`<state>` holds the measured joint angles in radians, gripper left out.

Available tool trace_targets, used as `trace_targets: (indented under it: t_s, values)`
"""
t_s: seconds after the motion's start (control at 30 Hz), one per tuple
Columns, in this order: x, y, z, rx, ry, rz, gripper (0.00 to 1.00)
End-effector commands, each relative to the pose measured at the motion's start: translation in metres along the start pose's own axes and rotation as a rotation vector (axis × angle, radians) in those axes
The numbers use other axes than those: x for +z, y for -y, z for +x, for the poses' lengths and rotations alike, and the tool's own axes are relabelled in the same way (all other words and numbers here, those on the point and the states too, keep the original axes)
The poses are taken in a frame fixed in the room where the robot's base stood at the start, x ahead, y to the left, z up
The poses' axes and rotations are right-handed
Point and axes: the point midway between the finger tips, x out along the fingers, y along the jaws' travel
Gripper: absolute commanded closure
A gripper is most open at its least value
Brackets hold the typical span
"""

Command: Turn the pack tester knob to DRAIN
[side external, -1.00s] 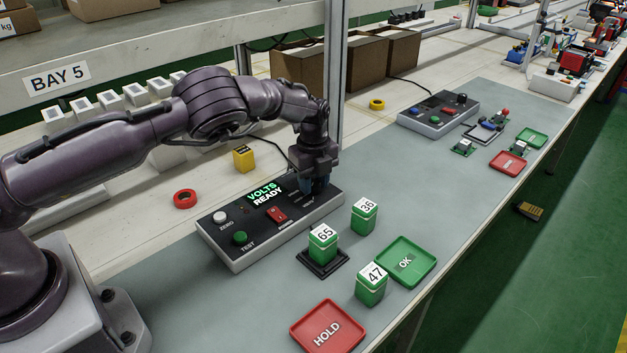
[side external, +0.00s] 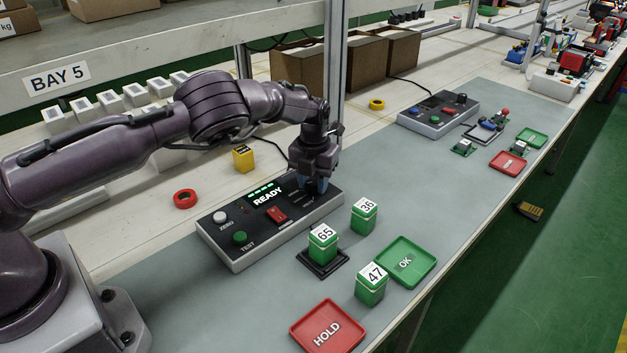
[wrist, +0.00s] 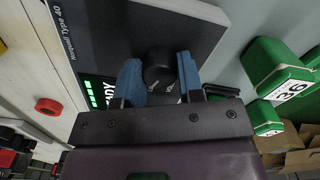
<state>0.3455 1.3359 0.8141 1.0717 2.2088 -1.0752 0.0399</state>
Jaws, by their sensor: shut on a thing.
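The pack tester (side external: 268,240) is a black-topped box with a white ZERO button (side external: 220,216), a green TEST button (side external: 240,238) and a red POWER rocker (side external: 277,214). Its display (side external: 266,194) shows green bars above READY. The dark round knob (wrist: 159,70) sits between the two blue fingers of my gripper (wrist: 159,80) in the wrist view. My gripper (side external: 311,186) is shut on the knob at the tester's right end. The fingers hide most of the knob in the side view, and I cannot read which setting it points to.
Green packs 65 (side external: 323,243), 36 (side external: 364,215) and 47 (side external: 371,284) stand in front of the tester. A green OK tray (side external: 427,263) and a red HOLD tray (side external: 327,325) lie nearby. A red tape roll (side external: 185,199) and a yellow block (side external: 243,158) sit behind.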

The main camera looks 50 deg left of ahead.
Motion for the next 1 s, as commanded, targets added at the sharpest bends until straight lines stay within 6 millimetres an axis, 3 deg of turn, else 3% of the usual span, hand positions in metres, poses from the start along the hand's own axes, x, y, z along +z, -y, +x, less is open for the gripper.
trace_targets:
  t_s: [0.5, 1.0]
  values:
    - [-0.0005, 0.0003, -0.0006, -0.002, -0.003, 0.363, 0.89]
    - [-0.0006, 0.0003, -0.0005, -0.001, -0.003, 0.444, 0.89]
